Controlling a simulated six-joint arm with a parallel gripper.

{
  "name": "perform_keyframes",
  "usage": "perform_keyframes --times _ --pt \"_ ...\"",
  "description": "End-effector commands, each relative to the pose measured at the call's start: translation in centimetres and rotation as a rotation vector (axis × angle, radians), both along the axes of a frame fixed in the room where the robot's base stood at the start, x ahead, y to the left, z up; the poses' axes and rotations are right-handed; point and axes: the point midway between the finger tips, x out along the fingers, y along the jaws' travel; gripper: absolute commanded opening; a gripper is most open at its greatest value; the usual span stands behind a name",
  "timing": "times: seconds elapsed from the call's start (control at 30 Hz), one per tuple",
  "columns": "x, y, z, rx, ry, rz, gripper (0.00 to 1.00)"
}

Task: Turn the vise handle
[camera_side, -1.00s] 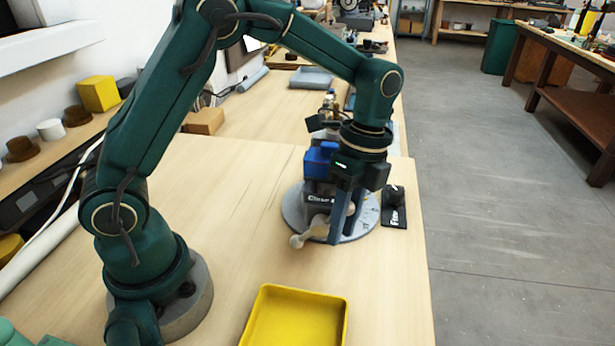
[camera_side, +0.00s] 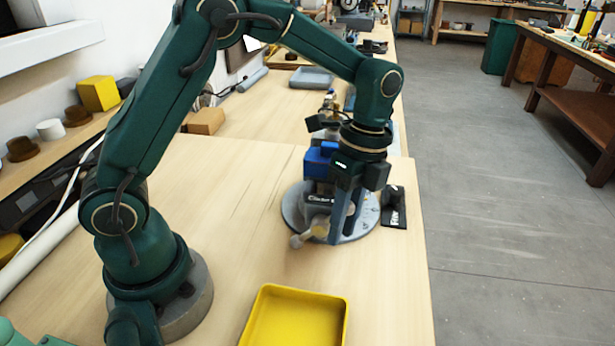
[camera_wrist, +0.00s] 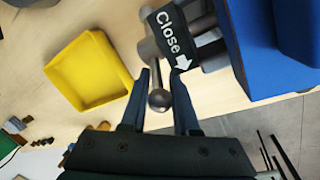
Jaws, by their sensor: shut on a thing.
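The vise, with blue jaws (camera_side: 320,160) and a body lettered "Close" with an arrow, stands on a round grey base (camera_side: 292,212) on the bench. Its handle (camera_side: 314,231) is a light metal bar with a ball end, sticking out on the near left side. In the wrist view the handle's ball (camera_wrist: 159,99) shows between my fingers, in front of the vise. My gripper (camera_side: 342,238) points down at the near side of the vise and is shut on the handle. The fingers hide part of the bar in the side view.
A yellow tray (camera_side: 258,310) lies on the bench nearer the camera; it also shows in the wrist view (camera_wrist: 62,82). A black labelled piece (camera_side: 394,220) lies right of the base, near the bench edge. Bare bench lies left of the vise.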

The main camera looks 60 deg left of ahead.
Motion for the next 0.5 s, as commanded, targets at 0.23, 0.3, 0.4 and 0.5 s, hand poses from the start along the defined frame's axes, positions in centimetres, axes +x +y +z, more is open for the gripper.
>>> perform_keyframes --times 0.23,0.3,0.4,0.5 --pt "-0.08 0.10 0.39 -0.050 -0.047 0.001 0.00" --pt "-0.13 0.12 0.46 -0.069 -0.066 0.001 0.00" --pt "-0.12 0.15 0.53 -0.086 -0.087 0.001 0.00" --pt "-0.09 0.14 0.57 -0.093 -0.096 0.001 0.00"
